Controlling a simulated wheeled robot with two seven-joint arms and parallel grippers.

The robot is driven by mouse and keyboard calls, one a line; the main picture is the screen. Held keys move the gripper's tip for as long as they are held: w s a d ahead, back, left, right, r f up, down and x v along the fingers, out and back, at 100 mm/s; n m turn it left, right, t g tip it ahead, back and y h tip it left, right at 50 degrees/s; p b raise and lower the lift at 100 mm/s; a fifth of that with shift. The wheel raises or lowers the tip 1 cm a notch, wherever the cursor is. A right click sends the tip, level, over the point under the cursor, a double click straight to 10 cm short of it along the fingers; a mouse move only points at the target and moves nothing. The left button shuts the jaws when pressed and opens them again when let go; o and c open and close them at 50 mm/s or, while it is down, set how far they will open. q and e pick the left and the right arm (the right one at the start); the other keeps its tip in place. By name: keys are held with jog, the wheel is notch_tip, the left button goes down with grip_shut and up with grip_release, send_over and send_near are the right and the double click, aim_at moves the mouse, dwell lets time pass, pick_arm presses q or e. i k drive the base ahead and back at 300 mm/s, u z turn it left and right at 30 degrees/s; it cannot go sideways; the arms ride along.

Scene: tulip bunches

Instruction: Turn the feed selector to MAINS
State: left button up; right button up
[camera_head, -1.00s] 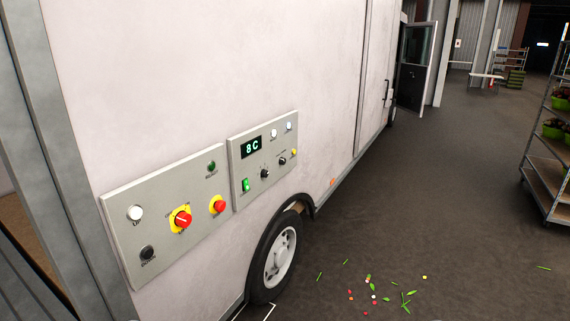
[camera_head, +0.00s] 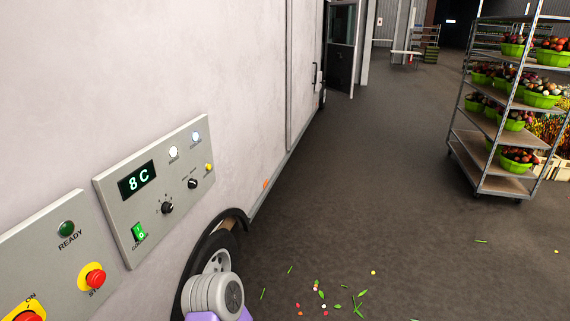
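A grey control panel (camera_head: 126,220) with a green 8C display (camera_head: 137,181) is on the white truck's side, at the left. It carries two black rotary knobs, a lower one (camera_head: 167,207) and an upper right one (camera_head: 193,183). Their lettering is too small to read, so I cannot tell which is the feed selector or where it points. A lit green switch (camera_head: 139,232) sits at the panel's lower left. No gripper shows; a grey and purple part of my own arm is at the bottom, below the panel.
A second panel (camera_head: 45,245) to the left has a green READY lamp (camera_head: 66,228) and a red stop button (camera_head: 95,278). The truck's wheel (camera_head: 195,287) is below. A plant trolley (camera_head: 505,185) stands at the right. Scattered petals and stems lie on otherwise open floor.

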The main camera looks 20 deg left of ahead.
aim_at(194, 183)
jog(key=u, duration=0.15)
jog(key=i, duration=1.8)
jog(key=u, duration=0.85)
